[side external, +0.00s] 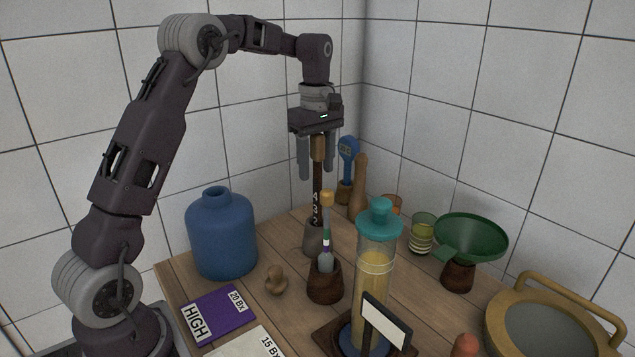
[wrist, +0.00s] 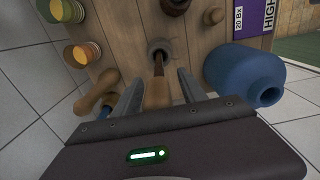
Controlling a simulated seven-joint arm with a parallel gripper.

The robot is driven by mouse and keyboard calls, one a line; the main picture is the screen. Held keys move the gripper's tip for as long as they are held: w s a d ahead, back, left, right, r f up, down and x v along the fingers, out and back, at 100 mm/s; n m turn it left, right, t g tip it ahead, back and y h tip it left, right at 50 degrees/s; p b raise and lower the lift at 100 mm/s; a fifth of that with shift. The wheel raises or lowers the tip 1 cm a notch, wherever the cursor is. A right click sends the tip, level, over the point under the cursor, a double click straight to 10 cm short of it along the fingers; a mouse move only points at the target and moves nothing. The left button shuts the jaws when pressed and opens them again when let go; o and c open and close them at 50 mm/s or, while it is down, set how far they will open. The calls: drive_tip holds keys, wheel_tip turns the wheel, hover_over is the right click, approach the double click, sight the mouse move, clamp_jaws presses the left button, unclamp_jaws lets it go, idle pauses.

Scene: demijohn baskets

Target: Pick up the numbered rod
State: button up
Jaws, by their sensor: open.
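The numbered rod (side external: 317,205) is dark with white figures and a brown wooden handle. It stands roughly upright in a grey holder (side external: 316,241). My gripper (side external: 318,171) points down over it, with one grey finger on each side of the handle. The jaws are open, and the handle's top is close under the gripper body. In the wrist view, the rod's handle (wrist: 157,94) lies between the two fingers (wrist: 159,86), with gaps showing on both sides. The grey holder (wrist: 160,46) is beyond it. The rod's lower end is hidden in the holder.
A blue jug (side external: 221,234) stands left of the holder. A wooden cup (side external: 325,283) with a slim instrument and a tall teal-lidded cylinder (side external: 376,255) stand in front. A wooden pestle (side external: 358,190), a blue-headed tool (side external: 348,150) and a green funnel (side external: 471,238) stand to the right.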

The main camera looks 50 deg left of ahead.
drive_tip(key=shift+f, duration=0.25)
clamp_jaws()
drive_tip(key=shift+r, duration=0.15)
wheel_tip(320, 180, up, 10)
drive_tip(key=shift+a+f, duration=0.1)
drive_tip(key=shift+f, duration=0.1)
drive_tip(key=s+a+r+n, duration=0.3)
drive_tip(key=s+a+r, duration=0.1)
drive_tip(key=s, duration=0.6)
drive_tip(key=s+a+r+n, duration=0.2)
drive_tip(key=s+a+r, duration=0.3)
drive_tip(key=s, duration=0.5)
wheel_tip(320, 180, up, 2)
drive_tip(key=shift+s+a+r+n, duration=0.15)
drive_tip(key=shift+n, duration=0.25)
